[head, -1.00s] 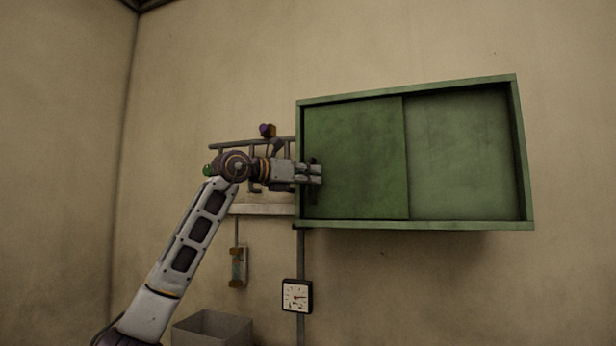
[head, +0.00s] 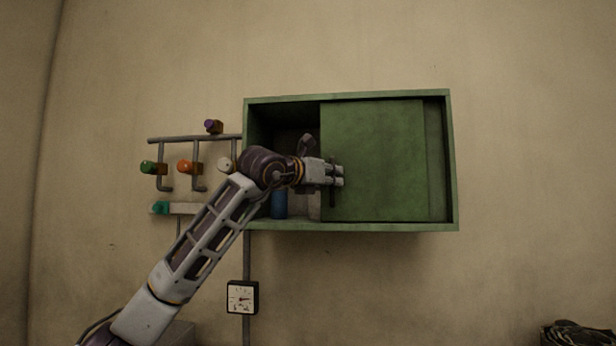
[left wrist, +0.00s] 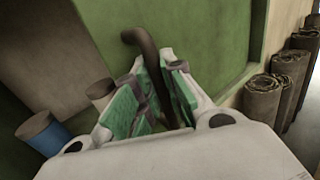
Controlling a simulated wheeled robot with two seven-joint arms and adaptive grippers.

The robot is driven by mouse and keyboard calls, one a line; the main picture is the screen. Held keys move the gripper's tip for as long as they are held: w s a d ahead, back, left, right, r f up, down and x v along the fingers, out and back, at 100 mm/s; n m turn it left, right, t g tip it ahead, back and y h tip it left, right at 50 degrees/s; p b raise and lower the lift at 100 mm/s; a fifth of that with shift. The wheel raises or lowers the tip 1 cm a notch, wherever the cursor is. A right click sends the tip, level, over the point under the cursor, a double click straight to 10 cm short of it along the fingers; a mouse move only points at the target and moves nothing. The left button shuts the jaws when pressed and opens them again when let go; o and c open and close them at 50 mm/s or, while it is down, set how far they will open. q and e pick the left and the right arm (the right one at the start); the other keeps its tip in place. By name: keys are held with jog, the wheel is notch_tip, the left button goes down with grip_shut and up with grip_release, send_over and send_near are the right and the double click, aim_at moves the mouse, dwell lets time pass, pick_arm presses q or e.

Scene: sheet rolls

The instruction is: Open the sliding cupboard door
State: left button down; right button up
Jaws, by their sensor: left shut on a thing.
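The green wall cupboard (head: 349,96) has a green sliding door (head: 385,160) that stands toward the right, leaving the left part open. My left gripper (head: 341,175) is at the door's left edge. It is shut on the dark bar handle (head: 332,194), which also shows between the green-padded fingers of the left gripper (left wrist: 163,95) in the left wrist view. Inside the open left part stands a blue can (head: 279,204), with a pale item beside it, partly hidden by my arm. My right gripper is not in view.
Pipes with coloured valve knobs (head: 185,166) are on the wall left of the cupboard. Dark rolls (left wrist: 265,97) stand at the right of the left wrist view. The wall right of the cupboard is bare.

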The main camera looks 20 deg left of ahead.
pick_arm(q)
jog(key=shift+w+d+f, duration=0.1)
jog(key=shift+w+d, duration=0.1)
jog(key=shift+d, duration=0.6)
jog(key=shift+w+d+r, duration=0.1)
jog(key=shift+w+d, duration=0.1)
jog(key=shift+d, duration=0.65)
jog(key=shift+w+d+f, duration=0.1)
jog(key=shift+w+d, duration=0.1)
jog(key=shift+d, duration=0.6)
jog(key=c, duration=1.8)
grip_release()
jog(key=shift+o, duration=0.2)
send_near(360, 177)
jog(key=v, duration=0.6)
jog(key=shift+s, duration=0.3)
jog(key=shift+f, duration=0.1)
